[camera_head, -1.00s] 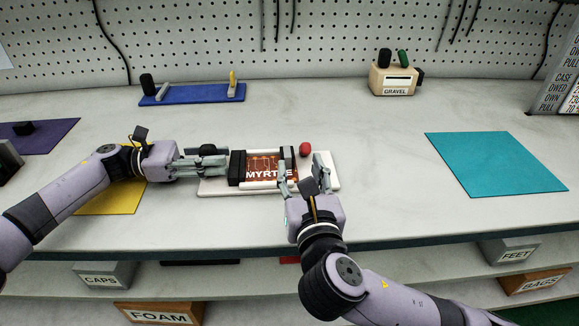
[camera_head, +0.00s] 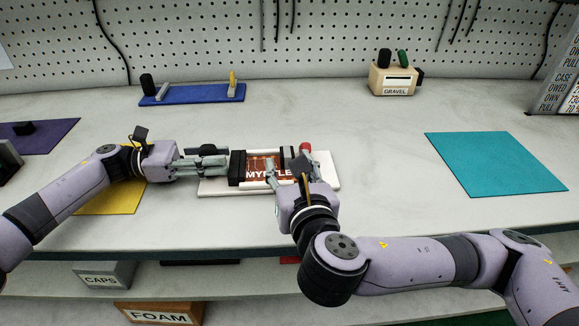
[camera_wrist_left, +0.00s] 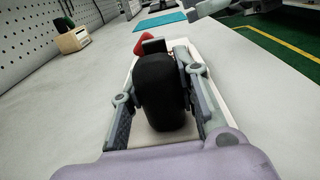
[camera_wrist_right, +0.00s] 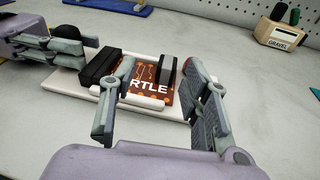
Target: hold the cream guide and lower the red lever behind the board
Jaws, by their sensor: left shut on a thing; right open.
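My left gripper (camera_head: 206,158) is shut on a black rounded knob at the guide's left end; the knob (camera_wrist_left: 160,90) sits between both fingers in the left wrist view. The red lever (camera_head: 305,147) shows only its red tip behind the board's right end, and also in the left wrist view (camera_wrist_left: 146,43). My right gripper (camera_head: 288,167) is open above the board's right part, one finger just in front of the lever and hiding its lower part.
A teal mat (camera_head: 495,163) lies to the right and a yellow mat (camera_head: 112,204) under my left arm. A blue tray (camera_head: 195,96) and a GRAVEL box (camera_head: 395,78) stand at the back, before the pegboard. The bench between guide and teal mat is clear.

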